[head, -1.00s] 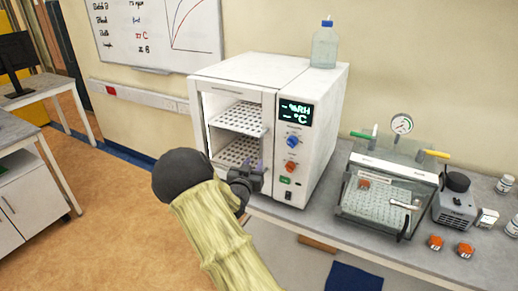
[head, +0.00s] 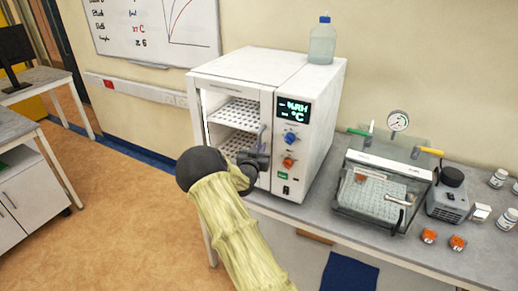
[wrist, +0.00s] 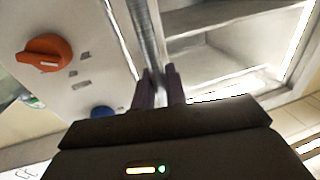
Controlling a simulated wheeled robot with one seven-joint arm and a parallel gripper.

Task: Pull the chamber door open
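The chamber (head: 316,150) is a white box on the bench with a lit %RH and °C display. Its door (head: 268,112) is at the front left, with perforated shelves showing behind its frame; it looks flush with the chamber front. The door handle (wrist: 148,38) is a grey upright bar in the wrist view. My gripper (head: 261,140) is at the handle, by the door's right side. In the wrist view its two purple fingers (wrist: 159,82) stand close on either side of the bar, with little gap showing. The exact contact is partly hidden.
An orange knob (wrist: 47,52) and a blue knob (wrist: 103,112) are on the panel beside the handle. A bottle (head: 322,42) stands on the chamber. A clear vacuum box (head: 383,185) is to the right on the bench. The floor (head: 110,215) at left is clear.

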